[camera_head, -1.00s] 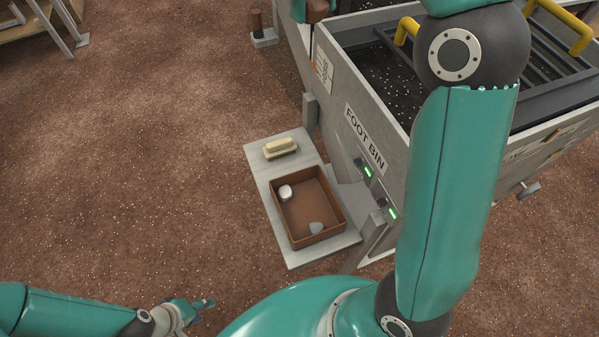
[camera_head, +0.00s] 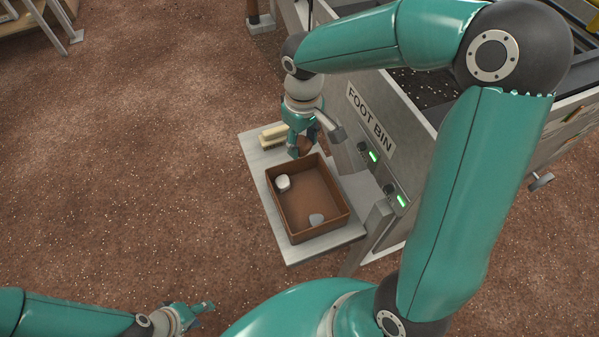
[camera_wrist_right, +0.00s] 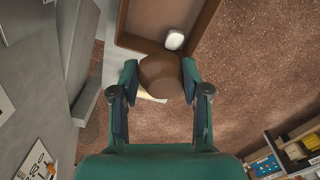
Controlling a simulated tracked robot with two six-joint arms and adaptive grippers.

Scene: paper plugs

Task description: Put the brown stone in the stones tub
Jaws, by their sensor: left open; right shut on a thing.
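The brown stone (camera_wrist_right: 161,78) is between the fingers of my right gripper (camera_wrist_right: 160,82), which is shut on it. In the head view my right gripper (camera_head: 301,145) holds the brown stone (camera_head: 305,145) just above the far edge of the stones tub. The stones tub (camera_head: 292,238) is a shallow brown square tray on a pale shelf. It holds a white stone (camera_head: 283,183) near its far left corner and a grey stone (camera_head: 316,219) near its front. My left gripper (camera_head: 205,308) is open and empty at the lower left, over the ground.
The pale shelf (camera_head: 259,165) also bears a cream brush (camera_head: 272,137), partly hidden behind my right gripper. The grey foot bin (camera_head: 405,137) stands close on the right, with green lights on its side. The ground at left is open.

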